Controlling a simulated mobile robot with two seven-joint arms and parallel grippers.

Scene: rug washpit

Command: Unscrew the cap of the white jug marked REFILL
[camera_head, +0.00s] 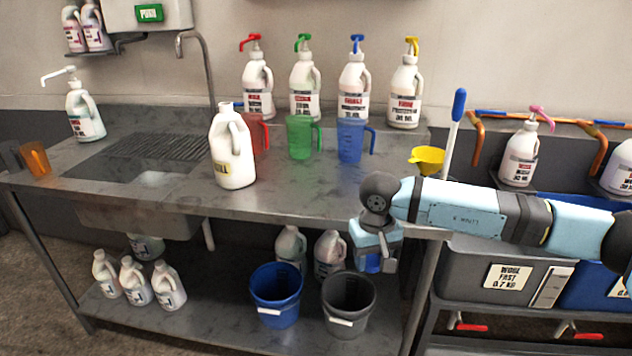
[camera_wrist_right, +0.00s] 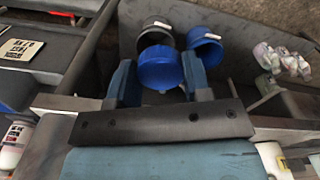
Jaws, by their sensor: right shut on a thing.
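The white jug (camera_head: 232,158) with a yellow label stands upright on the steel counter, left of the colored measuring cups. Its label is too small to read. Its white neck shows at the top with no colored cap on it. My right gripper (camera_head: 376,264) points down in front of the counter's front edge, well to the right of the jug. In the right wrist view my right gripper (camera_wrist_right: 160,85) is shut on a round blue cap (camera_wrist_right: 160,68), which sits between its two fingers. My left gripper is out of view.
Red, green and blue cups (camera_head: 351,140) stand right of the jug, with several pump bottles (camera_head: 304,85) behind. A yellow funnel (camera_head: 427,157) is near my right arm. Blue (camera_head: 277,294) and black (camera_head: 348,304) buckets are below. A sink and tap (camera_head: 196,62) are left.

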